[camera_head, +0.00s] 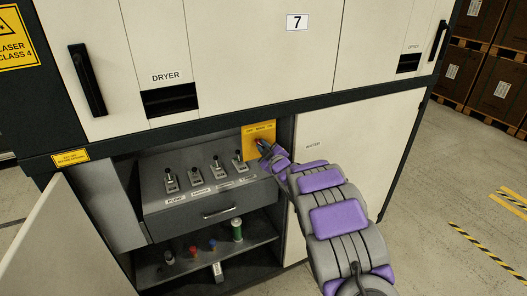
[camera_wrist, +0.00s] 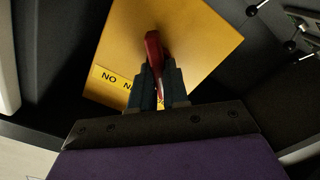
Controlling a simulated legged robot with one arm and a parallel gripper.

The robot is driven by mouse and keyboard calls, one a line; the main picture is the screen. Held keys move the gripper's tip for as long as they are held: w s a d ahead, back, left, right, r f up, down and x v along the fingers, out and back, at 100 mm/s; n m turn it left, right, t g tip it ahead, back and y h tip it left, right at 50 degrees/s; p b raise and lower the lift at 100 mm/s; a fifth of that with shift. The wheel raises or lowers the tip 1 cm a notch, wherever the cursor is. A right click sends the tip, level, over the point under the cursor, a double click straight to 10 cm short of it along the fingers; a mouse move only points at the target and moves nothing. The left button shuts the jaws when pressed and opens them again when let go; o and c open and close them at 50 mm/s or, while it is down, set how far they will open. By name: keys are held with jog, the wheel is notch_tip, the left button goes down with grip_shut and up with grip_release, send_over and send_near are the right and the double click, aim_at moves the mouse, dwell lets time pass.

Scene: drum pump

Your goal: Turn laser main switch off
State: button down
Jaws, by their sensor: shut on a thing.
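The laser main switch is a yellow plate (camera_head: 250,149) with a red handle, at the upper right inside the open cabinet bay. In the wrist view the yellow plate (camera_wrist: 190,45) fills the upper middle and the red handle (camera_wrist: 153,48) stands out from it. My gripper (camera_head: 263,146) reaches in from the right and is at the plate. In the wrist view my gripper (camera_wrist: 162,85) has its fingers shut on the red handle. The fingers hide the lower part of the handle and part of the label.
A grey panel (camera_head: 205,205) with several lever switches lies left of the plate. Below it a shelf (camera_head: 212,251) holds small coloured items. An open cabinet door (camera_head: 60,245) stands at the lower left. The closed WATER door (camera_head: 350,135) is on the right, behind my arm.

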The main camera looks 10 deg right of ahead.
jog(key=shift+f+n, duration=0.25)
jog(key=shift+n, duration=0.05)
jog(key=c, duration=1.1)
grip_release()
jog(key=shift+a+r, duration=0.1)
jog(key=shift+r, duration=0.05)
jog(key=shift+s, duration=0.15)
jog(key=p+v, duration=0.2)
jog(key=v, duration=1.5)
